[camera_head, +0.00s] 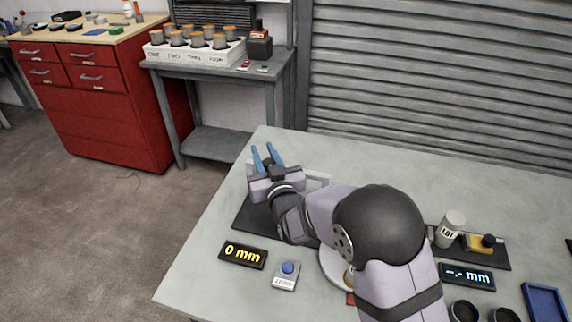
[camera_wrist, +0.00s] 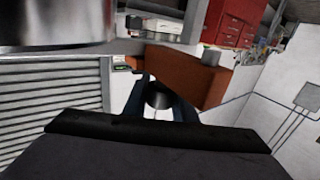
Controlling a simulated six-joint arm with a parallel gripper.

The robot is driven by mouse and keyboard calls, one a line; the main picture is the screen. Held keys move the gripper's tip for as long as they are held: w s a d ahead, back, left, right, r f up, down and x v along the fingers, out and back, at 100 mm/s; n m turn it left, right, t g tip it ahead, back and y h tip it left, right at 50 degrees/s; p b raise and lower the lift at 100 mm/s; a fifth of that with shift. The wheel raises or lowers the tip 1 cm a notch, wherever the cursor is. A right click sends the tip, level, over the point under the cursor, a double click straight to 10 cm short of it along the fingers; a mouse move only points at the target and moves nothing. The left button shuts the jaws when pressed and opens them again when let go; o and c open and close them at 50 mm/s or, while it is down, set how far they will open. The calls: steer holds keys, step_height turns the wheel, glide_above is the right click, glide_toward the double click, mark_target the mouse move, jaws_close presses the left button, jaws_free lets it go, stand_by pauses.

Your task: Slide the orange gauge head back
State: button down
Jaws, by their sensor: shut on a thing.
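The orange gauge head (camera_wrist: 187,72) shows in the wrist view as an orange-brown block just beyond my gripper (camera_wrist: 160,92). The blue fingers are closed around a small dark round piece (camera_wrist: 158,97) in front of the block. It looks like part of the gauge head, but the joint is hidden. In the head view my gripper (camera_head: 265,150) is at the far left of the table, its blue fingers pointing away over a dark base (camera_head: 250,218). My arm hides most of the gauge there. A display (camera_head: 243,254) in front reads "0 mm".
A button block (camera_head: 286,276) stands right of the display. A white round dish (camera_head: 334,266) is partly under my arm. To the right are a white cup (camera_head: 449,230), a second display (camera_head: 467,277) and a blue tray (camera_head: 543,303). The table's back is mostly clear.

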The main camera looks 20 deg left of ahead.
steer(key=shift+a, duration=0.65)
steer(key=shift+a+r, duration=0.15)
steer(key=c, duration=1.5)
jaws_free()
steer(key=shift+o, duration=0.2)
steer(key=shift+a, duration=0.15)
steer(key=shift+s+d, duration=0.1)
steer(key=shift+d, duration=0.1)
